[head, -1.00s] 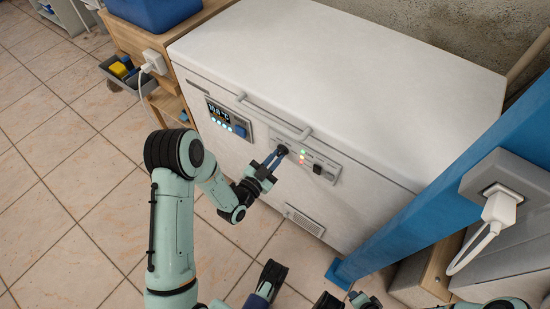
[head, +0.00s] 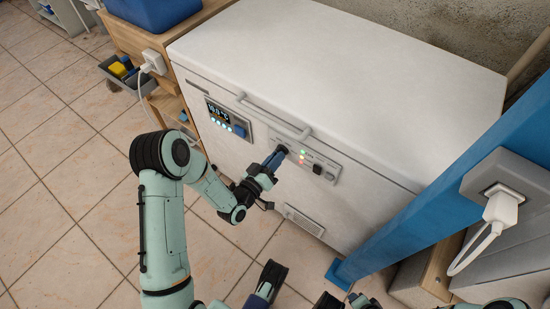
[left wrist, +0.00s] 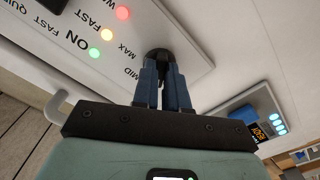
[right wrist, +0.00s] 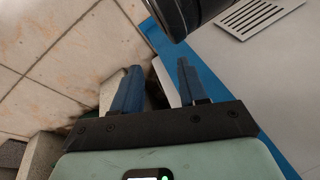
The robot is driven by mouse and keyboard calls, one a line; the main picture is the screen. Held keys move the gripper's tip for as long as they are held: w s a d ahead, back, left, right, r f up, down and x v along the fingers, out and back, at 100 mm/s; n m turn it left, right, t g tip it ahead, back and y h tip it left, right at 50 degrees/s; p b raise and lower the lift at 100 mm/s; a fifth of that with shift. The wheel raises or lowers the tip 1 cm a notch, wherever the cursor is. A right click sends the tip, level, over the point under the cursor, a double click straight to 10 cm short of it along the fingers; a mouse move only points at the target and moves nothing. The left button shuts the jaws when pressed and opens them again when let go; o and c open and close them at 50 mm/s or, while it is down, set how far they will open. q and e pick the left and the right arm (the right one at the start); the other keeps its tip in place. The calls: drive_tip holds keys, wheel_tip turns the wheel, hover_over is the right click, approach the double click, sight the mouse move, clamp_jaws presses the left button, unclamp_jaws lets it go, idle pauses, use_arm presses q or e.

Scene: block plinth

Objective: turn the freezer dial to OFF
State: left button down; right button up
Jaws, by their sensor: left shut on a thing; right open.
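The white chest freezer (head: 340,80) stands in the middle of the head view with its lid closed. Its control panel (head: 315,163) is on the front, with green, orange and red lights lit. The black dial (left wrist: 158,56) is at the panel's end, beside the MAX and MID marks. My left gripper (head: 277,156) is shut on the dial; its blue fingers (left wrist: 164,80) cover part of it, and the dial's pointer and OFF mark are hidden. My right gripper (right wrist: 158,80) is open and empty, low in front of the freezer.
A digital temperature display (head: 225,117) is left of the panel, and a lid handle (head: 274,118) is above it. A blue post (head: 430,190) and a plugged socket (head: 505,195) stand at the right. A wooden bench (head: 125,38) with a blue crate (head: 155,12) is at the left.

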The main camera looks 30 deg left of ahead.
use_arm(q)
drive_tip(key=n+p, duration=0.1)
drive_tip(key=n, duration=0.5)
drive_tip(key=shift+n, duration=0.3)
use_arm(e)
drive_tip(key=shift+s+a+r, duration=0.55)
drive_tip(key=shift+s+r, duration=0.15)
drive_tip(key=shift+r, duration=0.2)
use_arm(q)
drive_tip(key=shift+d, duration=0.1)
use_arm(e)
drive_tip(key=shift+s, duration=0.1)
use_arm(q)
drive_tip(key=c, duration=1.2)
unclamp_jaws()
drive_tip(key=shift+o, duration=0.2)
drive_tip(key=shift+s, duration=0.1)
drive_tip(key=s+a+p, duration=0.1)
drive_tip(key=s, duration=1.2)
drive_tip(key=shift+s+p, duration=0.15)
drive_tip(key=shift+p, duration=0.25)
use_arm(e)
drive_tip(key=shift+s+a+r+g+y, duration=0.2)
drive_tip(key=shift+s+a+r+g, duration=0.15)
drive_tip(key=shift+s, duration=0.2)
drive_tip(key=shift+s+a+r+g+y, duration=0.15)
drive_tip(key=shift+s+a+r+y, duration=0.1)
drive_tip(key=shift+s+r, duration=0.2)
